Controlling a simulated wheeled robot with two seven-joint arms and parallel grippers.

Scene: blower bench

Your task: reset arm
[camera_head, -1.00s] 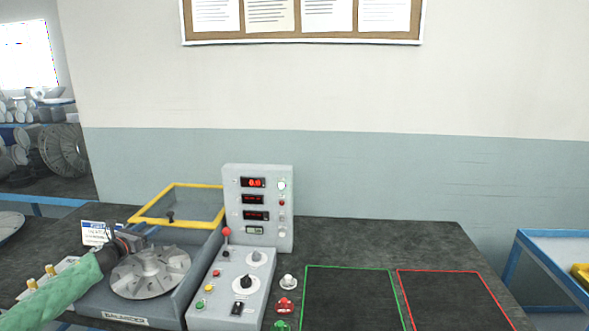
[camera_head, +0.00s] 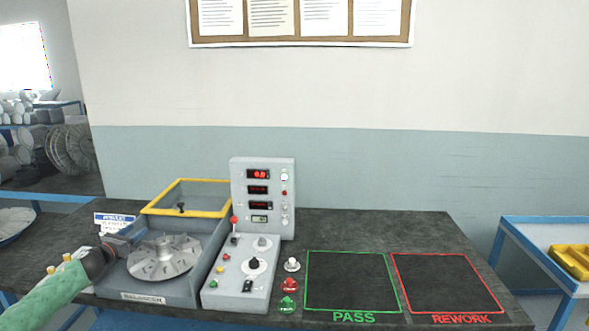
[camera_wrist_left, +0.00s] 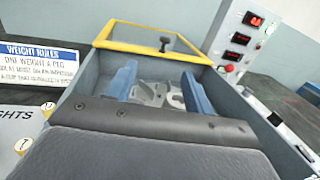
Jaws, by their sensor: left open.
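My left gripper (camera_wrist_left: 158,82) is open in the left wrist view, its two blue fingers apart with nothing between them. In the head view the left gripper (camera_head: 122,244) is at the left edge of the balancer, beside the grey finned impeller (camera_head: 164,257). My green-sleeved left arm (camera_head: 52,298) comes in from the lower left. The impeller lies flat in the balancer (camera_head: 143,297), whose yellow-framed lid (camera_head: 188,212) is raised. In the wrist view the impeller is partly hidden behind the fingers. My right gripper is not in view.
The control panel (camera_head: 240,275) and display tower (camera_head: 263,198) stand right of the balancer. Red and green buttons (camera_head: 289,285) sit beside them. The green PASS square (camera_head: 351,280) and red REWORK square (camera_head: 446,283) are empty. A blue-framed table (camera_head: 540,240) holds a yellow tray (camera_head: 573,259).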

